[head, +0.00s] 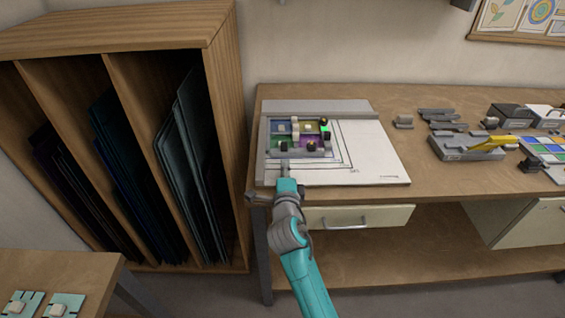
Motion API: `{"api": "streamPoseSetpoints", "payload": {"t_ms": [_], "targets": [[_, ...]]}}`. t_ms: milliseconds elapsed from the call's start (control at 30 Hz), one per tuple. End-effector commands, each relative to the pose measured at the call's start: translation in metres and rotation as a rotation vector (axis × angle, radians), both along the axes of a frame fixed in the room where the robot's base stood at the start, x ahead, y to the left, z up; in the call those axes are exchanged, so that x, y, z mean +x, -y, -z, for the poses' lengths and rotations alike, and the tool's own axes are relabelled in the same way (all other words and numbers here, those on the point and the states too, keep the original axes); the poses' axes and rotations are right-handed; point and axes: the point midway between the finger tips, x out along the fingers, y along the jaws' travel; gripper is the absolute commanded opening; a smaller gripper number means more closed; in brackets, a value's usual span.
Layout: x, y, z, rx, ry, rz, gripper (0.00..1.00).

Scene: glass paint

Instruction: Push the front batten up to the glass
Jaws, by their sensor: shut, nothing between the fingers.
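The glass panel (309,138) lies on a white drawn sheet (378,167) on the workbench. It shows yellow, purple, green and bluish panes. The grey front batten (300,154) lies along the panel's near side, with dark knobs by it. Whether a gap remains between batten and glass is too small to tell. My gripper (284,165) is shut and empty, just on the near side of the batten's left part. I cannot tell whether its tip touches the batten.
Grey strips (318,106) edge the sheet at the back and left. A grey block (404,120), stacked grey bars (440,117) and a yellow-handled tool (470,145) stand to the right. A wooden rack (225,100) with glass sheets stands close on the left. The sheet's right part is clear.

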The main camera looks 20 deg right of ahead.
Motion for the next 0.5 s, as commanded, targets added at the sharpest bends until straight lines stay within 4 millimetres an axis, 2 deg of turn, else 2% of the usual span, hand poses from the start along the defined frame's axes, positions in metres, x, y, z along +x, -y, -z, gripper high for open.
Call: {"api": "streamPoseSetpoints", "payload": {"t_ms": [300, 500], "targets": [[-0.047, -0.017, 0.001, -0.001, 0.000, -0.003, 0.00], [-0.068, -0.023, 0.001, -0.001, -0.001, -0.002, 0.00]]}}
